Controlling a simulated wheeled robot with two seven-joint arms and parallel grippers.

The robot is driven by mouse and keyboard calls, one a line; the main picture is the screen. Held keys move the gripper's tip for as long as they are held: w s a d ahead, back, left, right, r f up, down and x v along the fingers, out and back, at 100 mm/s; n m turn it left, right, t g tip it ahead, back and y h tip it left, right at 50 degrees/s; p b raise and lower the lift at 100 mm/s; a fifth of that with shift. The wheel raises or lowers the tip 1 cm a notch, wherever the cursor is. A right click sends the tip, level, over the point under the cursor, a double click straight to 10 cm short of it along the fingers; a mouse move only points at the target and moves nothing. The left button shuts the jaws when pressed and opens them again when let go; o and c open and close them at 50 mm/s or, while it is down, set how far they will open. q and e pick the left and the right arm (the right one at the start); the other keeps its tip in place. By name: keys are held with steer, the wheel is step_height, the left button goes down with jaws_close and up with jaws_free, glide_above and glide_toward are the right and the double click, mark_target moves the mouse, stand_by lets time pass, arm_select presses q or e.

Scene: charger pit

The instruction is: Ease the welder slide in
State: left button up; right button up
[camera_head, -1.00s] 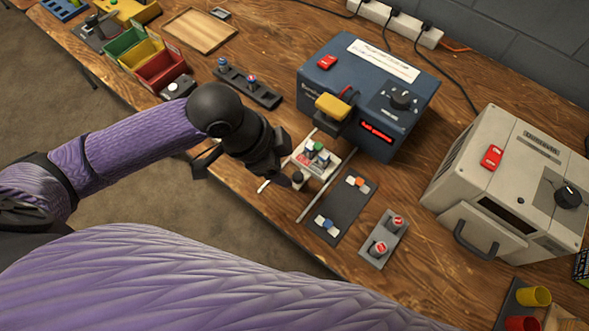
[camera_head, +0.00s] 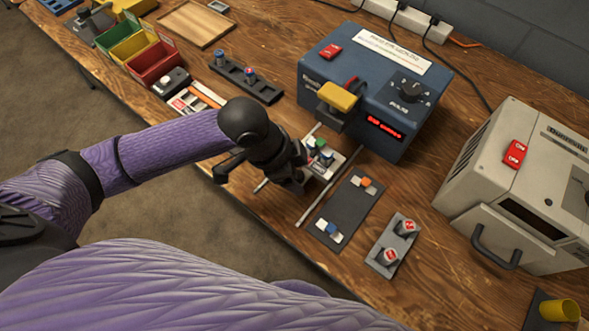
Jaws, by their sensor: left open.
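The blue welder (camera_head: 385,85) stands at the back middle of the bench, with a yellow-topped head on its front and a lit red display. Its slide (camera_head: 326,163) is a pale tray on two thin rails in front of the head, carrying small cells with green and bluish tops. My left gripper (camera_head: 298,181) is open at the slide's near end. Its dark body covers that end and the knob there, so I cannot tell whether the fingers touch it. My right gripper is not in view.
A dark plate (camera_head: 344,210) with small blocks lies right of the rails, beside a grey holder (camera_head: 379,262) with two red-topped cylinders. A beige machine (camera_head: 490,195) stands at right. A dark cell rack (camera_head: 260,89) lies left of the welder.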

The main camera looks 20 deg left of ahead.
arm_select(q)
jaws_close()
stand_by(1.4)
